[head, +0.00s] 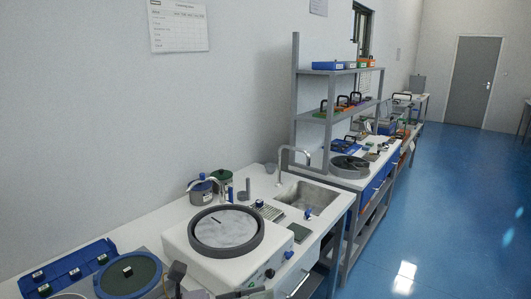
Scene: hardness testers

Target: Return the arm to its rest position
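Dark grey parts that look like my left gripper (215,289) show at the bottom edge, in front of the white polishing machine (180,242). They are cut off by the frame, so I cannot tell whether the fingers are open or shut. I see nothing held between them. My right gripper is not in view. The polishing machine stands on the white bench and has a round grey disc in a dark ring on top.
A blue tray (62,268) and a round green pad (130,275) lie at the lower left. A sink (318,196) with a tap is beyond the machine. A grey shelf rack (296,110) stands against the wall. The blue floor (430,220) at right is clear.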

